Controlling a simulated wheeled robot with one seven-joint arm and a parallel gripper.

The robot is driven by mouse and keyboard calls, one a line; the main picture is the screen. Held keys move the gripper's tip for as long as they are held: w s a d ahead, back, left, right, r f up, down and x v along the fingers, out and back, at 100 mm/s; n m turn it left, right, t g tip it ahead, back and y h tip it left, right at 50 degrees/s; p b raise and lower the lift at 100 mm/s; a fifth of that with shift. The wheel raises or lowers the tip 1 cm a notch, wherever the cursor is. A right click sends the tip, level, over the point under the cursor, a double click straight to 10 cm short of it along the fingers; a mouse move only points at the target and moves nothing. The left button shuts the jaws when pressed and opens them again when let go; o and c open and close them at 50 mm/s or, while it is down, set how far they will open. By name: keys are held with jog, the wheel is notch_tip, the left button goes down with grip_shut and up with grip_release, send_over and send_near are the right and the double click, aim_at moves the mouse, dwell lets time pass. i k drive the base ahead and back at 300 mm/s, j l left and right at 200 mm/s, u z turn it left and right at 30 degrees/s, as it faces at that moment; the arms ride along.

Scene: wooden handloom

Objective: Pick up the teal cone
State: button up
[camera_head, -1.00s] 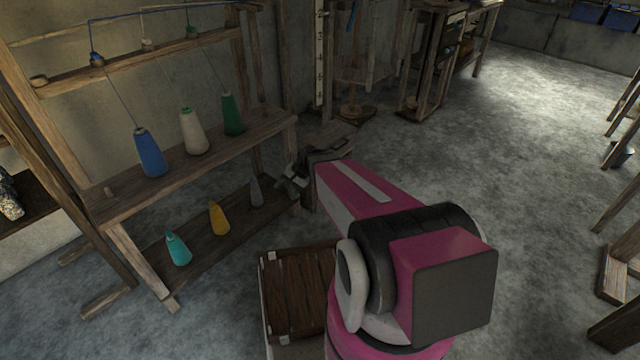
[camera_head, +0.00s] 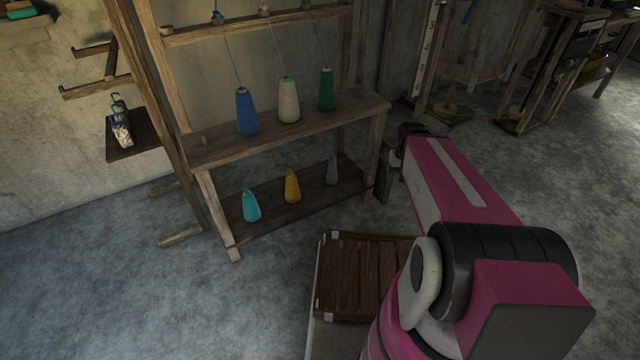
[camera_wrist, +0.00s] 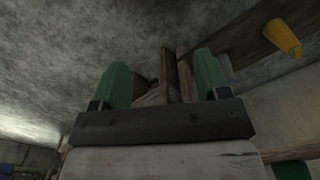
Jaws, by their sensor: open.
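The teal cone (camera_head: 251,206) stands upright at the left end of the low shelf board (camera_head: 270,212) of the wooden rack in the head view. I cannot make it out in the wrist view. My gripper shows in the wrist view (camera_wrist: 162,68) with its two green fingers spread apart and nothing between them. In the head view its dark end (camera_head: 397,156) is partly hidden by my arm, by the right end of the rack, well to the right of the teal cone.
A yellow cone (camera_head: 292,187) and a grey cone (camera_head: 332,170) share the low board. Blue (camera_head: 247,112), white (camera_head: 288,100) and green (camera_head: 327,90) cones stand on the shelf above. A slatted wooden crate (camera_head: 365,278) sits in front of the rack. Floor at the left front is clear.

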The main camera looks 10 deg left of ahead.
aim_at(252, 213)
jog(key=u, duration=1.55)
